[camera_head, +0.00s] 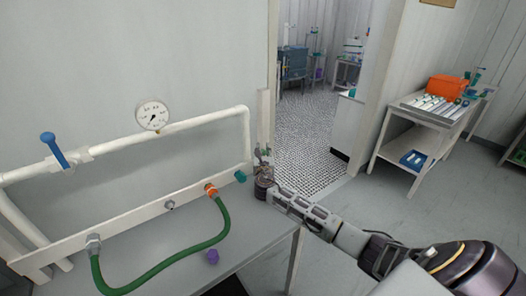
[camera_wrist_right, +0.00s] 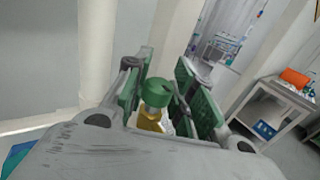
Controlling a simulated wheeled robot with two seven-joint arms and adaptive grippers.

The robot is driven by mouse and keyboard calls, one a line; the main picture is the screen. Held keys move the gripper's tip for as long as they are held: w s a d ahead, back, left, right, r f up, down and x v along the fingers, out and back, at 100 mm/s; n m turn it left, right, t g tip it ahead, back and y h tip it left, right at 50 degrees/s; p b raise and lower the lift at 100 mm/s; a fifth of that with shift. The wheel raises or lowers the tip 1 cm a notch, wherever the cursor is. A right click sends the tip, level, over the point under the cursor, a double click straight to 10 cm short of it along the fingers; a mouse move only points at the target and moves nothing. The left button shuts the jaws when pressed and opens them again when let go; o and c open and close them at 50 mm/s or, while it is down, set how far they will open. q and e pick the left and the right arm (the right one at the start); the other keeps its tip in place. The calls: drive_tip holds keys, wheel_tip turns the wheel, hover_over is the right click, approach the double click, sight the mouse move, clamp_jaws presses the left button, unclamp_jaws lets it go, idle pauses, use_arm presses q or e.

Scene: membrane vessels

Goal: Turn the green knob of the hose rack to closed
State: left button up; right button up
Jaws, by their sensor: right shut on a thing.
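The green knob (camera_wrist_right: 156,91) shows in the right wrist view between the two green-padded fingers of my right gripper (camera_wrist_right: 160,85). A yellow part (camera_wrist_right: 150,118) sits just below the knob. My right gripper is shut on the knob. In the head view my right gripper (camera_head: 263,157) is at the right end of the hose rack (camera_head: 130,217), beside its white upright pipe. The knob itself cannot be made out there, and its turn position cannot be told. My left gripper is not in view.
The rack carries a round gauge (camera_head: 152,115), a blue lever (camera_head: 55,150), an orange fitting (camera_head: 211,189), a teal piece (camera_head: 240,176) and a looped green hose (camera_head: 160,266). A shelf table (camera_head: 393,153) stands at the right.

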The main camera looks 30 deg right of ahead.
idle(0.3)
drive_tip(key=o, duration=1.1)
drive_tip(key=shift+c, duration=0.2)
drive_tip(key=v, duration=1.2)
drive_tip(key=shift+a, duration=0.1)
